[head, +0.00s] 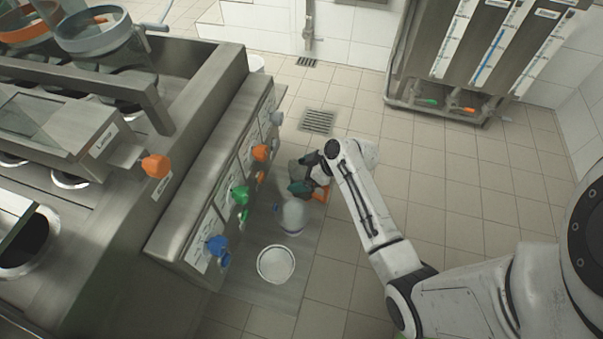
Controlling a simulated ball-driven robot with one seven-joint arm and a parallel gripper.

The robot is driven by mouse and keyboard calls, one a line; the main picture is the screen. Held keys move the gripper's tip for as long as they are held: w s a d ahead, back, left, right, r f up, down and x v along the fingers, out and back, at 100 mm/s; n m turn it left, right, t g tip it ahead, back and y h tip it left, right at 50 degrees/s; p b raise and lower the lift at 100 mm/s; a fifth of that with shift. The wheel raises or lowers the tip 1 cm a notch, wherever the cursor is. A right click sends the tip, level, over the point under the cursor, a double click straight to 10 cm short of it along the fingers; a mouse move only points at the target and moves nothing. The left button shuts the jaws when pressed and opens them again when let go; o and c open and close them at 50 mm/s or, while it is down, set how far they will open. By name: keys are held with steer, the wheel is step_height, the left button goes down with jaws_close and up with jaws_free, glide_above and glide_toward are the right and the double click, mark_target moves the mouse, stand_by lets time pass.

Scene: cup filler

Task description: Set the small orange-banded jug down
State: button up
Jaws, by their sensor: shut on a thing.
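The small orange-banded jug (321,193) shows only in part in the head view, as an orange piece at the end of my arm. My gripper (304,185) is shut on it, beside the dispenser's front panel. My wrist and the gripper's dark parts hide most of the jug. I cannot tell whether its base touches the low metal shelf (245,298) below.
A translucent jug (292,216) and a round white container (276,265) stand on the shelf, close to my gripper. Blue (217,245), green (240,194) and orange (261,152) taps stick out of the panel. Tiled floor (450,185) lies open to the right.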

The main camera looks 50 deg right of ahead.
steer(key=shift+f, duration=0.1)
steer(key=o, duration=1)
